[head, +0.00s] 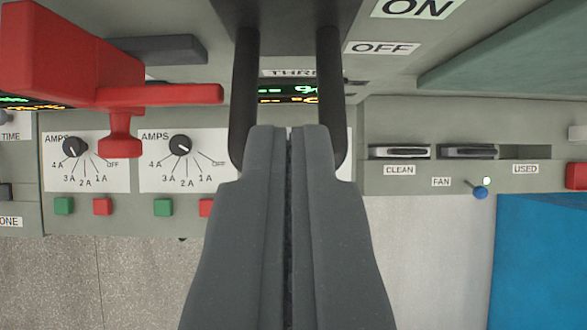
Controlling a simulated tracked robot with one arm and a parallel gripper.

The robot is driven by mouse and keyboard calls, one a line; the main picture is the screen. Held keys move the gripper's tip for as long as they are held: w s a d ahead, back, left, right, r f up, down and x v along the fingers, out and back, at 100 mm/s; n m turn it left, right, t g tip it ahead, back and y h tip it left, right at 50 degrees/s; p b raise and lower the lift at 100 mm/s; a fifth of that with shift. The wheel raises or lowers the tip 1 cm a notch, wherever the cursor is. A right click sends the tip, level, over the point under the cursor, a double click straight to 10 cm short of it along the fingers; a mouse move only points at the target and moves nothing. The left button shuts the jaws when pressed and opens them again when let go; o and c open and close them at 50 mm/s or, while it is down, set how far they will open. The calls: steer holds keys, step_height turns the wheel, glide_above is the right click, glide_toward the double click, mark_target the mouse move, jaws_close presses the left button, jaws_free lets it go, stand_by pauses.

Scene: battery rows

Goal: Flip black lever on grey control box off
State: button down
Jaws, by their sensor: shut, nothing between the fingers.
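The grey control box (388,22) is at the top, with an ON label (418,7) and an OFF label (382,48) on its right part. Two black bars, seemingly the arms of the black lever (245,95), come down from a dark grey block at the top centre. Their lower ends pass behind my gripper. Any crossbar joining them is hidden, and I cannot tell the lever's setting for sure. My gripper (289,132) is shut and empty, its tips between the two bars in the picture. I cannot tell whether it touches them.
A red lever-like part (60,50) juts out at upper left, near dials marked AMPS (180,145) and green and red buttons. A blue box (540,265) stands lower right.

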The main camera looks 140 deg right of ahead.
steer(key=shift+s+d+f+p, duration=0.15)
steer(key=shift+f+p, duration=0.3)
steer(key=shift+f, duration=1.8)
